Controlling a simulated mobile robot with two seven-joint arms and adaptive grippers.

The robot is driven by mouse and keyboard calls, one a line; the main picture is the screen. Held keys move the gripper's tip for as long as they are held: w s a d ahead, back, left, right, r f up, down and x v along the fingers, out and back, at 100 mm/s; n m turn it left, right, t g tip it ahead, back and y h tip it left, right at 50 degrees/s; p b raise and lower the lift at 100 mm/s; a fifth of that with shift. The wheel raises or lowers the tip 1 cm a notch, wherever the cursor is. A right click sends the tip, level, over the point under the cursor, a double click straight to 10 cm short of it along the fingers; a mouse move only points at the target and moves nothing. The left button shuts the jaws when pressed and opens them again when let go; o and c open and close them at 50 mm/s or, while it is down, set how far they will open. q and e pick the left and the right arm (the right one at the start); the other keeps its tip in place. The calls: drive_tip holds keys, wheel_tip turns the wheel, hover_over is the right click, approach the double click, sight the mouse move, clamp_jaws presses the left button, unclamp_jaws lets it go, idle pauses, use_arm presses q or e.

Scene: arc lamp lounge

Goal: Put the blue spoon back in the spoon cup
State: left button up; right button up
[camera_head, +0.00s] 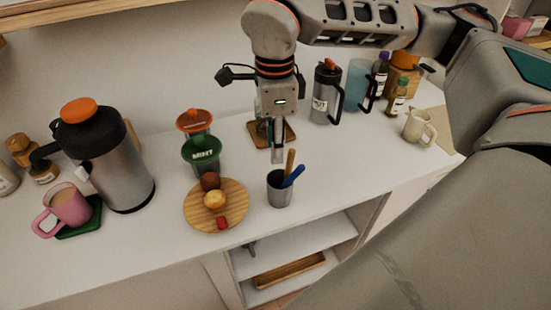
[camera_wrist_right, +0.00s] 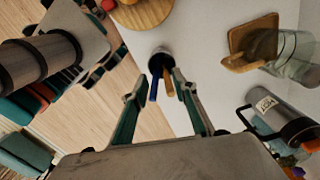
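The spoon cup (camera_head: 279,193) is a small dark grey cup standing on the white counter, right of the round wooden board. The blue spoon (camera_head: 293,176) stands in it, its handle leaning out to the right, beside a wooden-coloured utensil (camera_head: 290,161). In the right wrist view the cup (camera_wrist_right: 161,60), the blue spoon (camera_wrist_right: 153,88) and the wooden-coloured utensil (camera_wrist_right: 169,84) show between the fingers. My right gripper (camera_head: 277,155) points down just behind and above the cup. Its fingers are apart and empty in the right wrist view (camera_wrist_right: 159,78). My left gripper is out of view.
The round board (camera_head: 232,211) holds small food items. A press pot (camera_head: 323,97), a blue cup (camera_head: 359,82), bottles and a cream jug (camera_head: 416,126) stand at right.

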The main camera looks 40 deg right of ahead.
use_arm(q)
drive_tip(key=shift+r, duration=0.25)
use_arm(e)
drive_tip(key=shift+r, duration=2.35)
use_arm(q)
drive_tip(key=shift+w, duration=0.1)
